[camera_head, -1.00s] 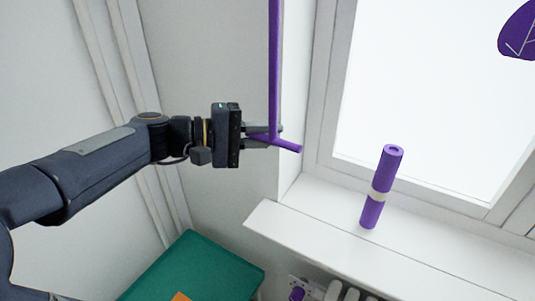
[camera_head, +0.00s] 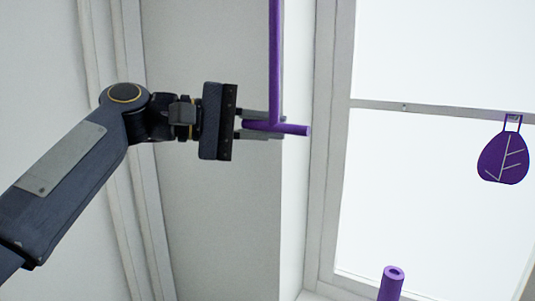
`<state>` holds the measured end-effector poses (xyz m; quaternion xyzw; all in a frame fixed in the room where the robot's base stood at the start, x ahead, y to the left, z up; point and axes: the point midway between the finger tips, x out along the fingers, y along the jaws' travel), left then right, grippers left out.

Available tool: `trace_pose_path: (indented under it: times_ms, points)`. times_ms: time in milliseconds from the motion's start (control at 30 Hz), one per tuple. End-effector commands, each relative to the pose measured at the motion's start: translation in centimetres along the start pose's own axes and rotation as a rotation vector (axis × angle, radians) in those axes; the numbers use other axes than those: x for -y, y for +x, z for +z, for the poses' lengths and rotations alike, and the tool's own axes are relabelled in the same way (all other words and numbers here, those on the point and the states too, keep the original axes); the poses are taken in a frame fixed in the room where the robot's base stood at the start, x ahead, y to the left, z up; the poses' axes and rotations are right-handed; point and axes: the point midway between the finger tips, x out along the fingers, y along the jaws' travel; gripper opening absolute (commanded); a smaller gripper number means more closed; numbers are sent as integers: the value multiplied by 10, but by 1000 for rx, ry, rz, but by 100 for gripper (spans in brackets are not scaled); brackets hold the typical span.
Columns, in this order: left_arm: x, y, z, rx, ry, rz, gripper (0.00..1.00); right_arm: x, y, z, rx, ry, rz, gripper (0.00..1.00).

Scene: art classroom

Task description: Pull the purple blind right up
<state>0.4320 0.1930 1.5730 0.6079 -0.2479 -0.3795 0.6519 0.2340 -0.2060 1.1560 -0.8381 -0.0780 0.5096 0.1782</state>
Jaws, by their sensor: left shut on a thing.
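A thin purple pull rod (camera_head: 276,60) hangs down from the top edge of the picture, beside the window. It ends in a short purple crossbar handle (camera_head: 294,129). My left gripper (camera_head: 263,125) comes in from the left. Its two fingers are shut on the crossbar, one above and one below it, and the bar's right end sticks out past them. The blind itself is not in view; the rod's upper end is out of the picture. My right gripper is not in view.
The window frame (camera_head: 326,150) stands just right of the handle. A purple leaf ornament (camera_head: 503,160) hangs before the pane. A purple roll (camera_head: 391,284) stands at the bottom, partly cut off. Bare grey wall (camera_head: 210,230) lies below the gripper.

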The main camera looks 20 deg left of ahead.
Motion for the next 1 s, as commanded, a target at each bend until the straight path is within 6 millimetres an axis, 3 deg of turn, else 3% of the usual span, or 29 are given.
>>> trace_pose_path:
  times_ms: [467,500,667,1000]
  points:
    - [-12,-2,2,-2,4,10,0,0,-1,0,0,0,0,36]
    - [-12,-2,2,-2,5,11,16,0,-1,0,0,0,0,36]
    - [-12,-2,2,-2,4,9,36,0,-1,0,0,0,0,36]
    - [-8,-5,1,-1,1,3,36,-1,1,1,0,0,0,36]
